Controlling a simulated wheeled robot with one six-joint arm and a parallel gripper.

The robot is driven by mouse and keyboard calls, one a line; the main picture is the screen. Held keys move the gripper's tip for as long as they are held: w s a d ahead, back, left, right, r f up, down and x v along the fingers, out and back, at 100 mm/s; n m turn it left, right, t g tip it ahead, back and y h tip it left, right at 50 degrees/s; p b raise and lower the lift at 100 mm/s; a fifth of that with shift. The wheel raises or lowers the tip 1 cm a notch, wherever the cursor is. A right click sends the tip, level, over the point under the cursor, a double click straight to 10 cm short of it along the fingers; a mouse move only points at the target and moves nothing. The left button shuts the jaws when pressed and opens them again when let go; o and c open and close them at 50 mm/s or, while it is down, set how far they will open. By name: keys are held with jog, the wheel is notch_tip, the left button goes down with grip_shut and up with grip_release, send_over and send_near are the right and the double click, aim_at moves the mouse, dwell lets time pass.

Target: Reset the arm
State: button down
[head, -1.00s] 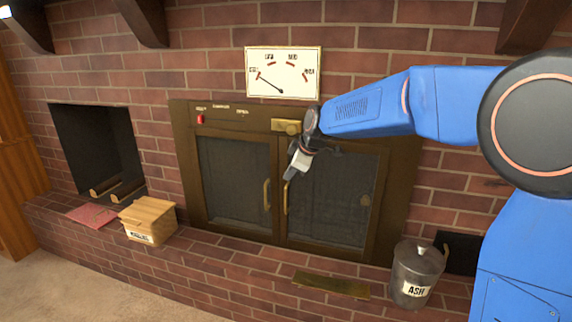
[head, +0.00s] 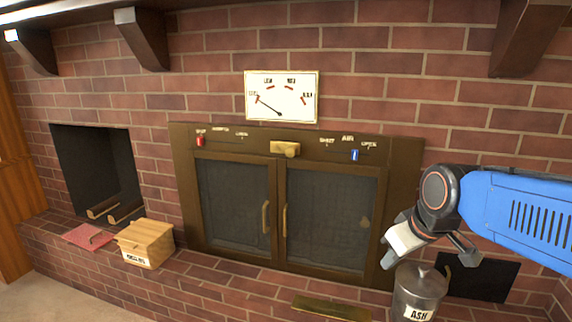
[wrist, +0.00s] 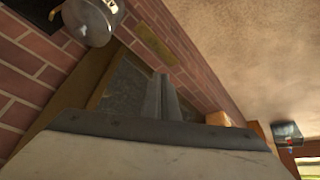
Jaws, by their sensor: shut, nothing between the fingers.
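My blue arm reaches in from the right edge of the head view, its wrist bent down and to the left. My gripper (head: 387,264) hangs in front of the stove's lower right corner, just left of and above the ash bucket (head: 418,291). In the wrist view my gripper (wrist: 162,78) shows its two fingers side by side and closed, with nothing between them. The ash bucket also shows at the upper left of the wrist view (wrist: 88,18).
The stove's two glass doors (head: 237,205) are shut. Above them are a brass knob (head: 286,149), a red slider (head: 200,140) and a blue slider (head: 354,155). A gauge (head: 282,96) hangs above. A wooden box (head: 146,242) and red mat (head: 88,236) sit on the left hearth.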

jog(key=s+d+f+m, duration=0.2)
jog(key=s+f, duration=0.1)
jog(key=s, duration=0.4)
jog(key=s+d+f+m+h, duration=0.1)
jog(key=s+d+f+m, duration=0.2)
jog(key=s, duration=0.4)
jog(key=shift+d+f, duration=0.2)
jog(key=shift+d, duration=0.05)
jog(key=shift+w, duration=0.1)
dwell(0.9)
